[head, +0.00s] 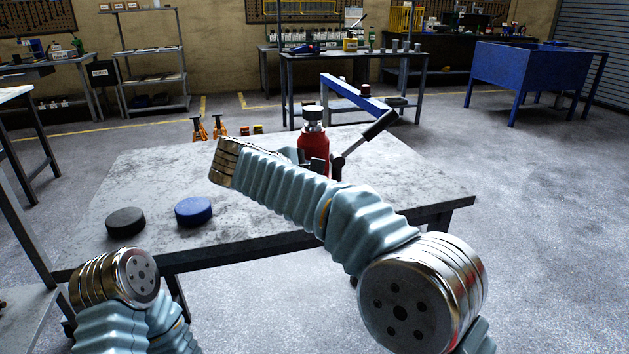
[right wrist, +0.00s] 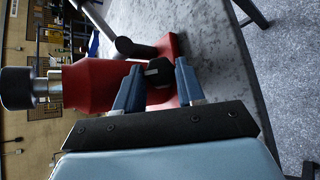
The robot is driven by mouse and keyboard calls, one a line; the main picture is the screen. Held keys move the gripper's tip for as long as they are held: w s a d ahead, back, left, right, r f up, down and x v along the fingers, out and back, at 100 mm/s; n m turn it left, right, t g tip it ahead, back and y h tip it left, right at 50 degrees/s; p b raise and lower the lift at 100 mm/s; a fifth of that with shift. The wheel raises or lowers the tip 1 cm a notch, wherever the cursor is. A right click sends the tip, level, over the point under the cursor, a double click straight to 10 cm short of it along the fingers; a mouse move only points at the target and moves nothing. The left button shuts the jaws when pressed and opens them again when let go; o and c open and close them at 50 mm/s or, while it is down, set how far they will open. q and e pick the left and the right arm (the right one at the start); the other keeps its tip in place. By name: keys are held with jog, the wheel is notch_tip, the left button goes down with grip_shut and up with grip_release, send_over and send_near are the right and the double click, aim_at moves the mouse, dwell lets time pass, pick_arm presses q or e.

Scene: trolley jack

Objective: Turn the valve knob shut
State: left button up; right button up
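The red bottle jack (head: 314,145) with a black cap stands upright on the grey table. In the right wrist view the jack's body (right wrist: 92,86) lies sideways, with its red base to the right. The black valve knob (right wrist: 158,71) is low on the jack and sits between the fingers of my right gripper (right wrist: 160,75). Both blue fingertips appear to meet the knob's sides.
A dark disc (head: 126,222) and a blue disc (head: 194,211) lie on the table's (head: 150,170) left part. The jack's lever handle (head: 375,131) sticks up to the right. Orange jack stands (head: 208,128) are beyond the table. The table's right end is clear.

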jog(key=o, duration=0.4)
